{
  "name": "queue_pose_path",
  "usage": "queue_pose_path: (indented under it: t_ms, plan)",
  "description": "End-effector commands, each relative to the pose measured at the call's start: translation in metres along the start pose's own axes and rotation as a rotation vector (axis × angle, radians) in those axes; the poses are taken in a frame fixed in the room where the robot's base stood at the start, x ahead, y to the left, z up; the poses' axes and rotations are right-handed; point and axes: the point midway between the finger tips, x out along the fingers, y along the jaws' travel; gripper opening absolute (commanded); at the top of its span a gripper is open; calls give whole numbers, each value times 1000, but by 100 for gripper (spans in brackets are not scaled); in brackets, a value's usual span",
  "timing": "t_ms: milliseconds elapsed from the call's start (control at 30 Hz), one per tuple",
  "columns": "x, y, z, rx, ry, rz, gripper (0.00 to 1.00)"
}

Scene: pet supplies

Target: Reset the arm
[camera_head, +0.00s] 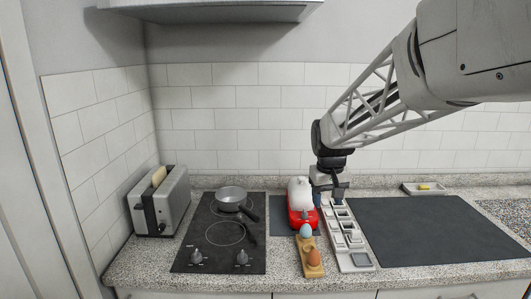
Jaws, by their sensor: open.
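My gripper (329,196) hangs at the end of my arm, pointing down, just right of a red and white appliance (301,207). It is above the far part of a long pale tray with compartments (354,242). The jaws are open, and I see nothing held between them. The small size of the fingers hides their exact gap and height above the tray.
A cooktop (195,258) with a grey pot (230,197) and a toaster (172,212) stand left. An egg holder (312,270) carries a blue and a brown egg. A dark mat (430,230) lies bare at right. A small dish (410,190) sits behind it.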

Motion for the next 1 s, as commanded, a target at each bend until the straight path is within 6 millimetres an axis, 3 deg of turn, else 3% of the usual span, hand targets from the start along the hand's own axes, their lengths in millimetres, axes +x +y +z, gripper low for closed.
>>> queue_pose_path:
  t_ms: [500, 1000]
  plan:
    - [-32, -10, 140, 71, 57, -2, 53]
    - [-25, -25, 273, 139, 108, -7, 53]
